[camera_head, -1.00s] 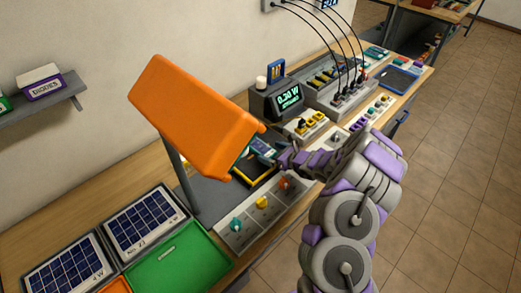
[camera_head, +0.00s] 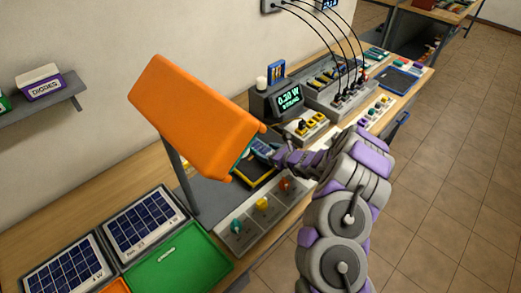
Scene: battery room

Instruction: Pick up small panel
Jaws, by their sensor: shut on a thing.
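The small panel (camera_head: 264,149) is a blue solar panel under the lower right edge of the orange lamp hood. My gripper (camera_head: 277,154) is shut on the panel's right side. The panel looks tilted and a little above a dark tray with a yellow edge (camera_head: 266,173). The hood hides part of the panel and of the tray. The fingertips are small and hard to make out.
The orange hood (camera_head: 196,115) hangs close to my gripper on a grey post. A meter (camera_head: 291,98) and yellow-topped blocks (camera_head: 304,125) stand behind. Knobs (camera_head: 262,205) line the front. Two larger panels (camera_head: 144,222) and a green tray (camera_head: 180,262) lie at left.

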